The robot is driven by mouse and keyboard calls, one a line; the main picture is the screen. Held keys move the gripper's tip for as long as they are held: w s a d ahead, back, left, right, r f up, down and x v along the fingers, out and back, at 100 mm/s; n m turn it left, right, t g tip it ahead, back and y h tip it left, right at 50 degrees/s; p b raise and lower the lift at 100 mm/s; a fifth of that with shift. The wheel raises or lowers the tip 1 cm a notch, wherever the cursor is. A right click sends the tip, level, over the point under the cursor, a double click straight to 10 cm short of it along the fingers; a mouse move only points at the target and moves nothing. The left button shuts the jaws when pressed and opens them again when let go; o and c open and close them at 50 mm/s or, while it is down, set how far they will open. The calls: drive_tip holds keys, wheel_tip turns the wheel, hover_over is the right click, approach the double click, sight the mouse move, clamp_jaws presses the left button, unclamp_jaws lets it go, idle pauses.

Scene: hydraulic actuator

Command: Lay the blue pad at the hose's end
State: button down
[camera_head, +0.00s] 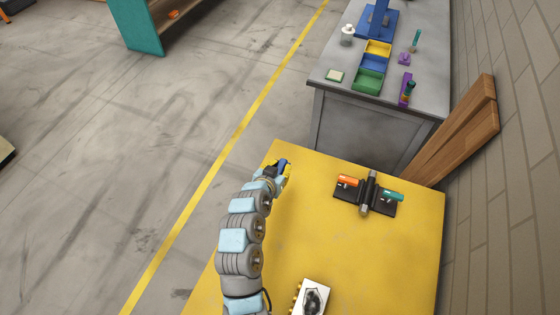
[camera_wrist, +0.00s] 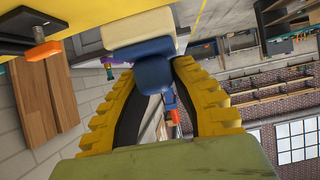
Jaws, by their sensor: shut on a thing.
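My gripper (camera_head: 284,172) is above the far left part of the yellow table, with its yellow fingers bent inward. In the wrist view my gripper (camera_wrist: 153,85) is shut on a blue block, which I take for the blue pad (camera_wrist: 155,76). The blue also shows at the fingertips in the head view (camera_head: 282,162). A darker blue band and a pale block (camera_wrist: 128,27) show beyond it; whether they are joined to it I cannot tell. A dark fixture (camera_head: 368,194) with orange and teal cylinders is on the table to the right. I cannot clearly make out a hose.
A white box with a dark picture (camera_head: 312,298) is at the near edge of the yellow table (camera_head: 340,250). A grey bench (camera_head: 345,100) with coloured bins (camera_head: 369,80) stands behind. Wooden boards (camera_head: 455,130) lean at the right wall. The table middle is clear.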

drive_tip(key=shift+s+r, duration=0.35)
drive_tip(key=shift+s, duration=0.45)
drive_tip(key=shift+s+r, duration=0.35)
drive_tip(key=shift+s, duration=0.4)
drive_tip(key=shift+s+r, duration=0.35)
drive_tip(key=shift+s, duration=0.45)
